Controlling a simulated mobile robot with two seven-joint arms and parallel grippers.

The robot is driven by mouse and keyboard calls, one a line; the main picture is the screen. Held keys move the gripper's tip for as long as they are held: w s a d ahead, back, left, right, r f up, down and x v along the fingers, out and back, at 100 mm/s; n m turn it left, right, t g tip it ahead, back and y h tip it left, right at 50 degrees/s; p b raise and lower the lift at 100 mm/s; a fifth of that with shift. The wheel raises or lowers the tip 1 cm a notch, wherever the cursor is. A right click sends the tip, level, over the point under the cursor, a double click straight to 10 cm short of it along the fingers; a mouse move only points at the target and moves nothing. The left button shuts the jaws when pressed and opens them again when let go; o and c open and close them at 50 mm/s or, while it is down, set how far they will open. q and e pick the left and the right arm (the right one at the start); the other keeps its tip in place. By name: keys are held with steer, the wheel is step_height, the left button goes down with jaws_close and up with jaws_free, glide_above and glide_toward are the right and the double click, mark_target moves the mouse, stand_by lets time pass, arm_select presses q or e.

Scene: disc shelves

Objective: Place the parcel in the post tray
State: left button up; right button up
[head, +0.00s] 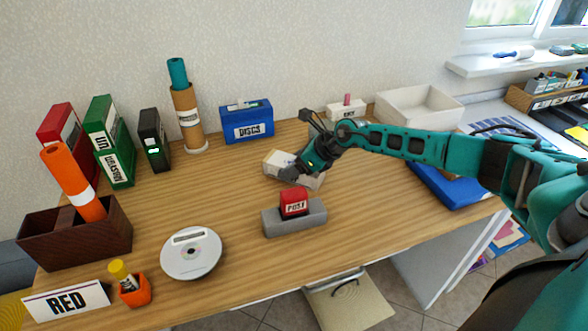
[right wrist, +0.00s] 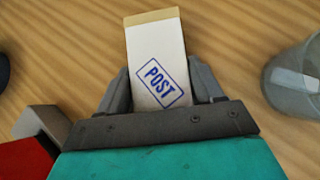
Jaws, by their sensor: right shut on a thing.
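The parcel is a cream block with a blue POST stamp, and in the right wrist view it (right wrist: 157,60) stands between the two fingers. My right gripper (right wrist: 163,92) is shut on it. In the head view the parcel (head: 277,160) shows beside my right gripper (head: 299,168), over the middle of the desk, partly covered by the gripper. I cannot tell if it touches the desk. A white open tray (head: 420,105), likely the post tray, stands at the back right, beyond my right arm; no label shows on it. My left gripper is not in view.
A red POST block (head: 293,203) sits on a grey base (head: 296,221) in front of the gripper. A blue DISCS box (head: 247,121), binders and a disc (head: 190,252) stand left. A clear glass (right wrist: 293,80) is right of the parcel. The front-middle wood is mostly clear.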

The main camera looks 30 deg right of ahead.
steer(key=shift+c, duration=1.2)
step_height(320, 180, up, 20)
steer(key=p, duration=0.1)
steer(key=s+a+f+n+g+y, duration=0.1)
steer(key=s+a+n, duration=0.15)
steer(key=a, duration=0.35)
steer(key=s+a+f+n+g+y, duration=0.1)
steer(key=s+a+f, duration=0.1)
steer(key=s+a, duration=0.35)
steer(key=s+a+n, duration=0.1)
steer(key=s+a, duration=0.3)
steer(key=s, duration=0.3)
steer(key=shift+f+g+y, duration=0.25)
steer(key=shift+g+y, duration=0.05)
steer(key=shift+s, duration=0.1)
